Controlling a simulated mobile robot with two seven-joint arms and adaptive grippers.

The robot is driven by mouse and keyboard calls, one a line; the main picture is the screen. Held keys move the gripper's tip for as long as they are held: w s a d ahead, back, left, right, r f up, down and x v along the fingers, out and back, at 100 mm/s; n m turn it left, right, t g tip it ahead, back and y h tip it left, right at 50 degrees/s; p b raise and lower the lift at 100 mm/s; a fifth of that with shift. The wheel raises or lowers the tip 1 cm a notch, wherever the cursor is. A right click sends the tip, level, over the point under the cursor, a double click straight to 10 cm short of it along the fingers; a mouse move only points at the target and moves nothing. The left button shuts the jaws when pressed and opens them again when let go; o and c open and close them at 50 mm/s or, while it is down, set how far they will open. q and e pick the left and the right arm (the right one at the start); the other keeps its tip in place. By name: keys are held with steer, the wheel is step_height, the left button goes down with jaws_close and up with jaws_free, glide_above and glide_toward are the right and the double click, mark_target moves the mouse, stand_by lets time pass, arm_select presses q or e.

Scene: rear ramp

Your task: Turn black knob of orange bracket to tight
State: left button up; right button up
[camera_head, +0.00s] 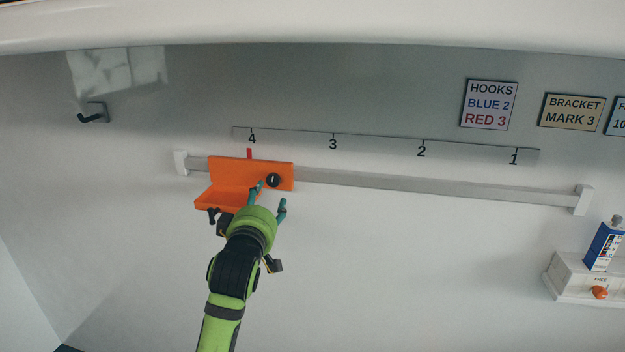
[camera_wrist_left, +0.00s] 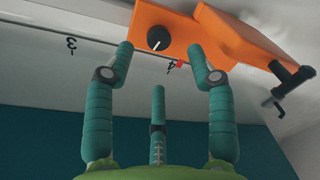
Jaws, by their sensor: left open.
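The orange bracket (camera_head: 229,171) sits on the left part of the grey wall rail, its red pointer (camera_head: 249,153) near mark 4. The black knob (camera_head: 273,180) is on its face at the right end and has a white line; I cannot tell whether it is tight. My left gripper (camera_head: 270,198) is open just below and in front of the knob, its fingers apart. In the left wrist view the knob (camera_wrist_left: 158,38) lies between and beyond the two outer teal fingertips (camera_wrist_left: 160,56), on the bracket (camera_wrist_left: 180,24). Contact is not visible. My right gripper is out of view.
The rail (camera_head: 430,184) runs right to an end mount, under a scale (camera_head: 380,144) marked 4 to 1. A sign (camera_head: 572,111) reads "BRACKET MARK 3". A black hook (camera_head: 94,114) is at upper left. A white shelf box (camera_head: 572,278) with a blue carton (camera_head: 603,247) is at right.

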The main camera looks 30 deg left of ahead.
mark_target(273, 181)
arm_select(q)
steer(key=x, duration=0.2)
steer(key=p+x, duration=0.1)
steer(key=x, duration=0.1)
steer(key=r+p+x, duration=0.1)
steer(key=shift+w+a, duration=0.2)
steer(key=shift+w, duration=0.15)
steer(key=shift+w+a+f+p, duration=0.2)
steer(key=shift+w+p, duration=0.2)
steer(key=shift+w, duration=0.15)
jaws_close()
